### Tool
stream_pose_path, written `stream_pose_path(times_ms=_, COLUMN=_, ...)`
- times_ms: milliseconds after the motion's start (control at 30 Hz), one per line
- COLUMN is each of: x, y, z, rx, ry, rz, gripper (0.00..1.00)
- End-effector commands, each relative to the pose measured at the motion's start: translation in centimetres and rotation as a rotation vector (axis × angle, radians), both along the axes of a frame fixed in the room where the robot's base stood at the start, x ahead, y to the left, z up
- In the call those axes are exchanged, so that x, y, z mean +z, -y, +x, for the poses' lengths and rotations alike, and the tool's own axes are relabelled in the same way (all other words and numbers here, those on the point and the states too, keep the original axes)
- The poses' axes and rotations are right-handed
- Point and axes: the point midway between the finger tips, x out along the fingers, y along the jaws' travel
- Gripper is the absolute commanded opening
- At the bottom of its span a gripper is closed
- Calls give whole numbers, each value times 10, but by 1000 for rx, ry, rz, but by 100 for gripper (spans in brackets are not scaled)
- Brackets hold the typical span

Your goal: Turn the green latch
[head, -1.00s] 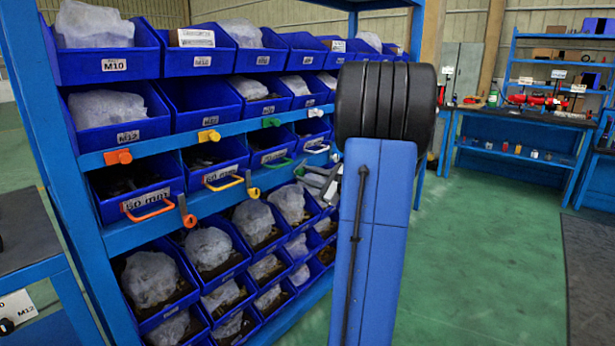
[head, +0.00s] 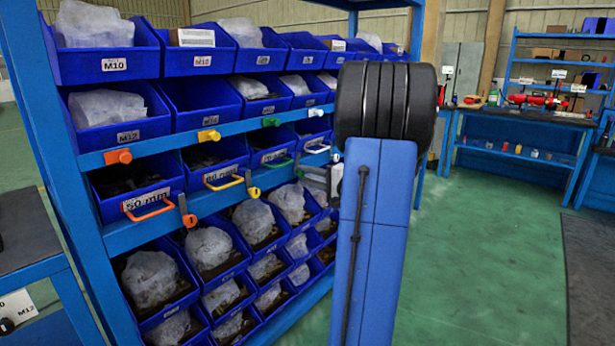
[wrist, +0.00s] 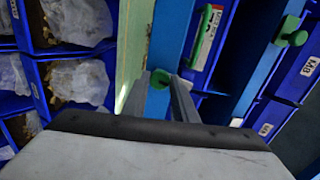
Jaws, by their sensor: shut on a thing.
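The green latch (wrist: 159,79) sits on the blue rail in the wrist view, between the fingertips of my gripper (wrist: 161,84). The gripper is shut on it. A drawer with a green handle (wrist: 207,35) is beside the latch; the handle also shows in the head view (head: 277,164).
The blue rack holds several bins. An orange latch (head: 187,211) and a yellow latch (head: 254,192) are on the same lower rail, left of my gripper. Drawers with an orange handle (head: 150,212) and a yellow handle (head: 224,183) are there too. Green floor (head: 470,260) is clear at right.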

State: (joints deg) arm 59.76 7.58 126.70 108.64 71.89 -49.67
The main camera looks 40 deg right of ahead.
Motion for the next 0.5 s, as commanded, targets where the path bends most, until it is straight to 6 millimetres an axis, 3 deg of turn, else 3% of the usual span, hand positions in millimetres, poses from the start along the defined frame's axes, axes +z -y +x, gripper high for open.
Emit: stream_pose_path(times_ms=500, x=-2, y=-1, z=0, rx=1, ry=11, rz=-181, gripper=3)
